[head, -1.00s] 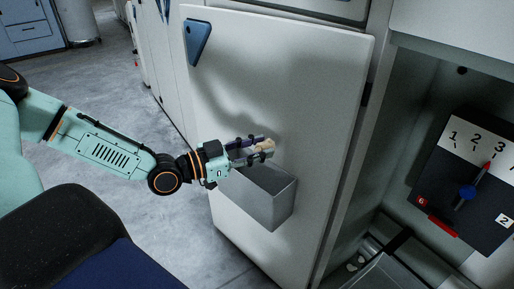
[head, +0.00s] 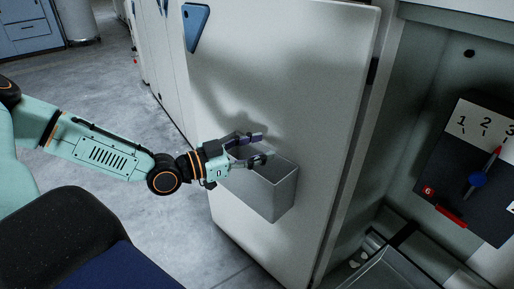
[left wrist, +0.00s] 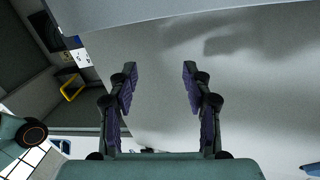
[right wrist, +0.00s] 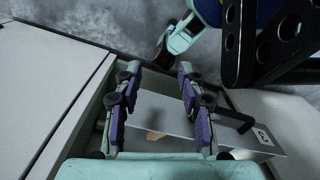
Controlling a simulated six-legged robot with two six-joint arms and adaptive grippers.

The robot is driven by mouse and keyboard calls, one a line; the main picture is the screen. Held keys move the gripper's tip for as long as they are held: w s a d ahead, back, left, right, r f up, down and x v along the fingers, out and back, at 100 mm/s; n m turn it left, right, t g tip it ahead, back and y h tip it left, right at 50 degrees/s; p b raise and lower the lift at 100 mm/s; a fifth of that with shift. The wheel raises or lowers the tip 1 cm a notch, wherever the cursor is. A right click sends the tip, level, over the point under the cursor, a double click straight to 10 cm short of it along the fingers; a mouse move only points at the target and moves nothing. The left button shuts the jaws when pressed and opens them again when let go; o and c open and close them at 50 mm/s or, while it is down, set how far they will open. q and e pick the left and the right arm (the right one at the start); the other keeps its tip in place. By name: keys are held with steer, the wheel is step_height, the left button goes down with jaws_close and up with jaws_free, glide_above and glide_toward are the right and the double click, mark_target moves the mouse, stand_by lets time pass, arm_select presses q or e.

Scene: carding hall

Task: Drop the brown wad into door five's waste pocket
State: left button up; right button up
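A grey open-topped pocket (head: 272,196) is fixed to the face of an open white door (head: 310,75). My left gripper (head: 259,148) is over the pocket's mouth, its fingers spread and empty. In the left wrist view the left gripper (left wrist: 159,70) also shows nothing between its fingers.
A dark dial plate (head: 470,175) with numbers, a blue knob and a red lever is in the bay at right. A metal tray (head: 390,272) lies below it. A blue triangle (head: 196,24) is on the door's top corner. Grey floor (head: 115,215) is clear at left.

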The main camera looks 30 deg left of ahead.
arm_select(q)
steer(key=shift+o, duration=0.8)
steer(key=shift+r, duration=0.1)
